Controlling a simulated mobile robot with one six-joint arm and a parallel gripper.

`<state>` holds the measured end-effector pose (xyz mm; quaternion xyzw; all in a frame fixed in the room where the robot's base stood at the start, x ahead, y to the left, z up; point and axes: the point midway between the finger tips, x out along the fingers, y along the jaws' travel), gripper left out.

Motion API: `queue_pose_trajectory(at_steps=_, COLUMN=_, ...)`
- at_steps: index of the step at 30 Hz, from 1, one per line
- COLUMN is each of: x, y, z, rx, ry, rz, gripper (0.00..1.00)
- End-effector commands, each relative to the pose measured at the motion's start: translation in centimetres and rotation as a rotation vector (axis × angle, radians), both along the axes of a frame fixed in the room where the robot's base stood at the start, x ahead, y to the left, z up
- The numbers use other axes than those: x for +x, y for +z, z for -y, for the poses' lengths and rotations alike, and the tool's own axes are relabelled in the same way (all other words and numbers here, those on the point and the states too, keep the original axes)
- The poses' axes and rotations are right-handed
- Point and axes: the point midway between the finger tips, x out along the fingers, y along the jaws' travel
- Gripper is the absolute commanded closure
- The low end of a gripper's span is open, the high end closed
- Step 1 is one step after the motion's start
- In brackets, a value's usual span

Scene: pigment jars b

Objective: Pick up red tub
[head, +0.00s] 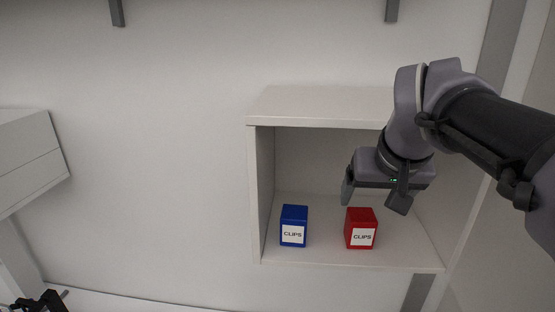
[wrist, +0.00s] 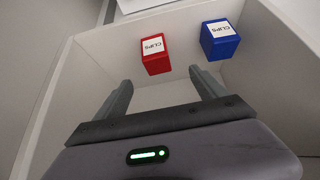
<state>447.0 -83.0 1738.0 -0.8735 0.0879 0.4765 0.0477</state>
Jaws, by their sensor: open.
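The red tub (head: 361,222) is a small red box with a white label reading CLIPS. It stands on the floor of the open white shelf box (head: 318,122), on the right side in the head view. In the wrist view the red tub (wrist: 156,63) lies beyond and between the fingertips, apart from them. My gripper (head: 374,196) is open and empty, above the red tub at the mouth of the shelf box. The open fingers also show in the wrist view (wrist: 160,85).
A blue tub (head: 293,220) with the same CLIPS label stands left of the red one, with a gap between them. It also shows in the wrist view (wrist: 220,46). The shelf box's side walls and top enclose the space. A white cabinet (head: 30,160) is at far left.

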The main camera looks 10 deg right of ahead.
Motion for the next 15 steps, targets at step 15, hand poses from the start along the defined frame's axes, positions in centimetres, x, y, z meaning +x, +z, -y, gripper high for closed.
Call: queue_pose_trajectory(at_steps=15, x=6.2, y=-10.5, z=1.3, rx=0.001, ry=0.001, rz=-0.002, gripper=0.19)
